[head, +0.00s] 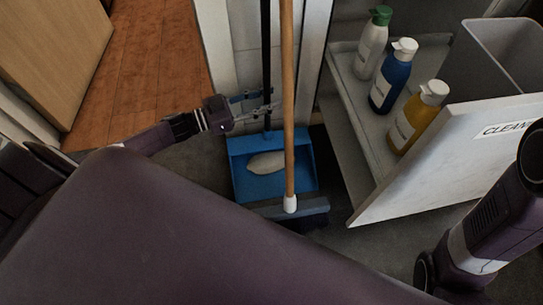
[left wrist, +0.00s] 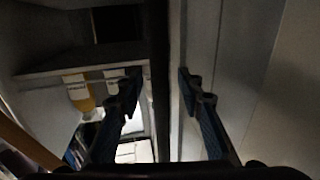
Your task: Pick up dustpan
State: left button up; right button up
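The blue dustpan (head: 243,184) stands on the dark floor in the middle of the head view, with its long black handle (head: 265,48) upright. My left gripper (head: 260,105) reaches in from the left at the lower part of this handle. In the left wrist view its two fingers (left wrist: 160,88) are spread, with the dark handle (left wrist: 158,50) running between them. I see gaps between the handle and the fingers, so the gripper is open. My right arm shows at the lower right, but its gripper is not visible.
A broom with a wooden stick (head: 288,90) stands close in front of the dustpan. A pale lump (head: 266,163) lies in the pan. At right, an open cleaning drawer (head: 440,160) holds a white, a blue (head: 390,85) and a yellow bottle (head: 416,118). A wall stands behind the handle.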

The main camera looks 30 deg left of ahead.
pick_arm(q)
grip_shut()
dwell(0.4)
jog(key=shift+r, duration=0.2)
